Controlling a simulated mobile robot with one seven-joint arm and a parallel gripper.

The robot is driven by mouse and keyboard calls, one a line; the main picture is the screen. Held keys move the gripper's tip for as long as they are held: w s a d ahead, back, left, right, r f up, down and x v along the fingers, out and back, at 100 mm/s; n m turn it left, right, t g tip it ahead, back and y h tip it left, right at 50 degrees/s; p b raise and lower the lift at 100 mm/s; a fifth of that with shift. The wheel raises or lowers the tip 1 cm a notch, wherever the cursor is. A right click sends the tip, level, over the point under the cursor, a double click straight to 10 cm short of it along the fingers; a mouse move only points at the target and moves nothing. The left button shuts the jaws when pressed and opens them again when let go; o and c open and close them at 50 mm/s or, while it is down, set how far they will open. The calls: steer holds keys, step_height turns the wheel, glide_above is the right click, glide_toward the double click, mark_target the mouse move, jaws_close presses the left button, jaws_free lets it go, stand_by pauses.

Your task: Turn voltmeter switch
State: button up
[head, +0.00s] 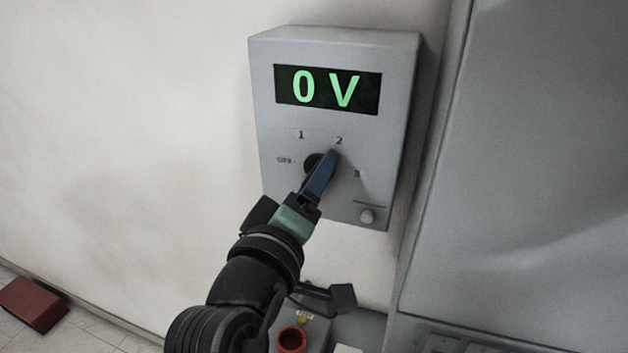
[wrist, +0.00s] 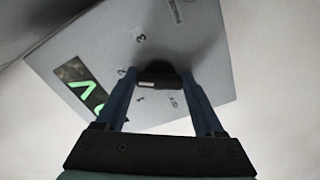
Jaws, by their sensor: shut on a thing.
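The voltmeter (head: 330,125) is a grey wall-mounted box with a green display (head: 327,90) reading "0 V". Its black rotary switch (head: 313,163) sits below the display, among the marks OFF, 1, 2 and 3. My gripper (head: 328,160) is at the switch, its blue fingers covering part of it. In the wrist view, the fingers stand on both sides of the black switch (wrist: 160,77) and are shut on it. I cannot tell for sure which mark the switch points to.
A large grey cabinet (head: 530,180) stands close on the right. Below are a red button (head: 292,339) and a dark lever (head: 330,297). A red block (head: 32,304) lies on the floor at left.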

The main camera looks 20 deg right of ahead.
steer(key=o, duration=1.4)
steer(key=b+v, duration=0.3)
steer(key=v, duration=1)
steer(key=w+a+r+m+t+y, duration=0.1)
steer(key=w+r+t+y, duration=0.15)
steer(key=r, duration=0.35)
steer(key=w+a+r+m+t+y, duration=0.1)
steer(key=a+r+m+t+y, duration=0.1)
steer(key=r+t, duration=0.35)
steer(key=s+r+t+y, duration=0.1)
steer(key=s+r, duration=0.1)
steer(key=r, duration=0.2)
steer(key=s+r+m+t+y, duration=0.1)
steer(key=s+r+t+y, duration=0.1)
steer(key=r, duration=0.2)
steer(key=s+r+m+t+y, duration=0.1)
steer(key=r+y, duration=0.1)
steer(key=r, duration=0.3)
steer(key=shift+s+a+y, duration=0.25)
steer(key=shift+s+a, duration=0.15)
